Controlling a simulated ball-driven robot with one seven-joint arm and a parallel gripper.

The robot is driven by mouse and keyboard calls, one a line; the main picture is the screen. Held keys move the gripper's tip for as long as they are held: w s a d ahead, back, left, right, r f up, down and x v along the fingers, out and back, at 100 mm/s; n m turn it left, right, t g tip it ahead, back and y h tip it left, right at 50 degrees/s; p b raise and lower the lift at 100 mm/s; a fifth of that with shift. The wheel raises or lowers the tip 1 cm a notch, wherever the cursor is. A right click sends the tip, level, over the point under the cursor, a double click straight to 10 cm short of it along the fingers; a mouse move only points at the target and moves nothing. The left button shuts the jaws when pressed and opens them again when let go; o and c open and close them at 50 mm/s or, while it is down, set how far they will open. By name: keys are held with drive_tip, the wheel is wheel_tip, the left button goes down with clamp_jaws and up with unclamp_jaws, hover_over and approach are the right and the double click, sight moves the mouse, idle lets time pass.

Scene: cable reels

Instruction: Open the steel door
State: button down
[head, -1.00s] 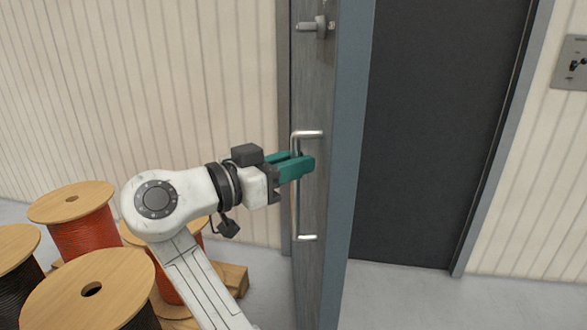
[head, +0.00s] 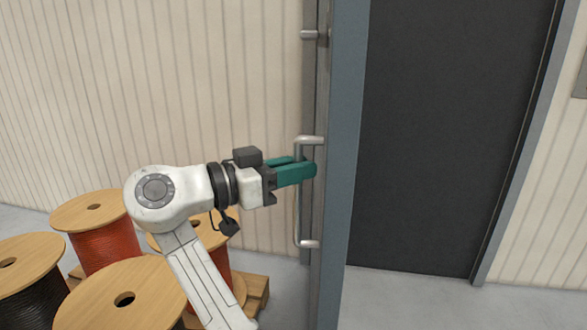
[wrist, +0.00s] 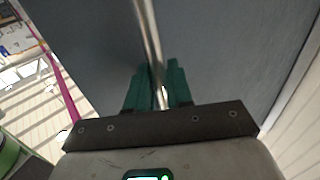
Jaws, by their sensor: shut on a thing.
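The grey steel door (head: 346,150) stands swung open, seen nearly edge-on in the head view. A dark opening (head: 450,130) shows to its right. A D-shaped metal pull handle (head: 298,215) is on the door's left face, with a small lever (head: 314,35) above it. My gripper (head: 308,170) has teal fingers, shut on the upright bar of the pull handle. In the wrist view the bar (wrist: 148,30) runs down between the two fingers (wrist: 158,85), with the door face behind it.
Several wooden cable reels (head: 122,299) with orange and black cable stand at lower left, close to my arm, some on a wooden pallet (head: 257,290). A ribbed cream wall (head: 150,90) is behind. Grey floor (head: 410,300) is clear in front of the opening.

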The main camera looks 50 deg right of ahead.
drive_tip(key=c, duration=1.1)
unclamp_jaws()
drive_tip(key=shift+d, duration=0.45)
drive_tip(key=shift+c, duration=0.2)
drive_tip(key=shift+a, duration=0.15)
drive_tip(key=v, duration=1.1)
